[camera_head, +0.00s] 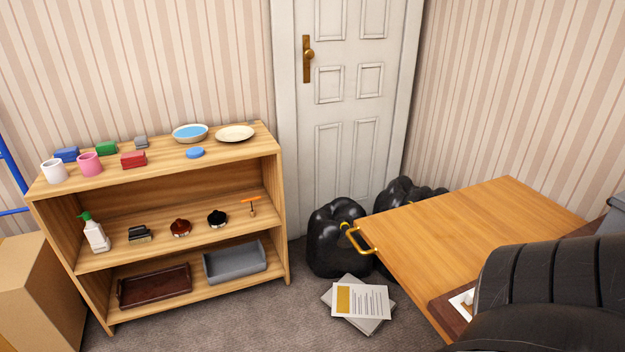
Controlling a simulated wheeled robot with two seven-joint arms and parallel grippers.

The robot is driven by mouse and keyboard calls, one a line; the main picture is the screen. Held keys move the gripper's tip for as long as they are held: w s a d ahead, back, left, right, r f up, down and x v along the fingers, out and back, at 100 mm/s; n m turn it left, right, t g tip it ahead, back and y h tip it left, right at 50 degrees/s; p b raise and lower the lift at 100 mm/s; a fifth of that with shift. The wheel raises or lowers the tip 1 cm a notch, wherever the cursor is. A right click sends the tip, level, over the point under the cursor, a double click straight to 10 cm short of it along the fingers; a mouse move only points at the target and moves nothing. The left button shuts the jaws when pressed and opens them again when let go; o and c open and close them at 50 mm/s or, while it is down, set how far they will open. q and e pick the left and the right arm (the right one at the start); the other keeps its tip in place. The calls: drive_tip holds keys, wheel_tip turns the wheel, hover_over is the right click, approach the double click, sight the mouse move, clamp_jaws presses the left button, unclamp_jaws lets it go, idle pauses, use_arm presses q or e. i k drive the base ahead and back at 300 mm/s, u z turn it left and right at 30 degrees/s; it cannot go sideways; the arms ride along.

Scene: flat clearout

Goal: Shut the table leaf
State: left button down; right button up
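The table leaf (470,230) is a light wooden panel at the right. It appears to stand out roughly level, with its far edge toward the striped wall and the black bags. A brass handle (361,241) sits on its left edge. The leaf's lower right part is hidden behind a black ribbed form, so its join to the table is not clear. Neither of my grippers is in view, and nothing is seen touching the handle.
Black bags (337,238) and a stack of papers (360,303) lie on the carpet left of the leaf. A wooden shelf unit (275,200) with cups, bowls and trays stands at the left. A cardboard box (40,295) is beside it. A white door (348,100) is behind.

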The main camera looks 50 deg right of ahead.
sight(434, 247)
drive_tip(key=i, duration=1.7)
drive_tip(key=z, duration=2.25)
